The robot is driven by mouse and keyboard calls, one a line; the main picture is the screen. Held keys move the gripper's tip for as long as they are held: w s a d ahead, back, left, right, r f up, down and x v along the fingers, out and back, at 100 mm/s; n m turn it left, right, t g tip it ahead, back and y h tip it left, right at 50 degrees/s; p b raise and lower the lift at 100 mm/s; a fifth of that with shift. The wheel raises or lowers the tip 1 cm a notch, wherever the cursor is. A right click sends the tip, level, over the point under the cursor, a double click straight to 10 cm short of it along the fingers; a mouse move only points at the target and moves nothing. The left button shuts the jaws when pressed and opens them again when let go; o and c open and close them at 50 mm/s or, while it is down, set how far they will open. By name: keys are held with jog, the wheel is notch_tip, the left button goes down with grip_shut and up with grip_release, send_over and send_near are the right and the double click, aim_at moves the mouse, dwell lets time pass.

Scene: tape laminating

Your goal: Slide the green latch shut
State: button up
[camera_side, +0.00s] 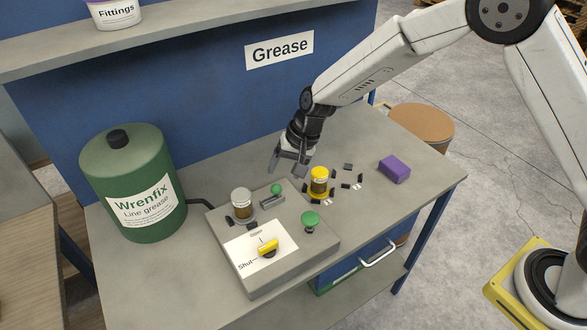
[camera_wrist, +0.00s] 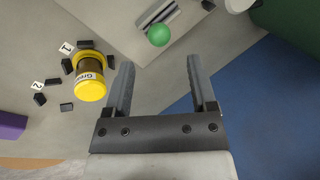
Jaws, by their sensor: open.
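The green latch knob (camera_side: 277,188) is a small ball at a short slotted metal track (camera_side: 272,201) on top of the grey box (camera_side: 290,260). It also shows in the wrist view (camera_wrist: 159,35), at the end of its track (camera_wrist: 160,12), beyond my fingertips. My gripper (camera_side: 287,166) is open and empty, pointing down above and behind the latch, apart from it. In the wrist view my two fingers (camera_wrist: 160,75) are spread wide, with bare surface between them.
On the box stand a clear-topped jar (camera_side: 241,205), a green mushroom button (camera_side: 310,221) and a yellow handle (camera_side: 268,248) by a "Shut" label. A yellow-lidded jar (camera_side: 319,181) stands among black blocks right of my gripper. A purple block (camera_side: 394,169) and green drum (camera_side: 132,185) flank them.

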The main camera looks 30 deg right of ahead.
aim_at(278, 185)
jog(key=shift+x, duration=2.75)
grip_shut()
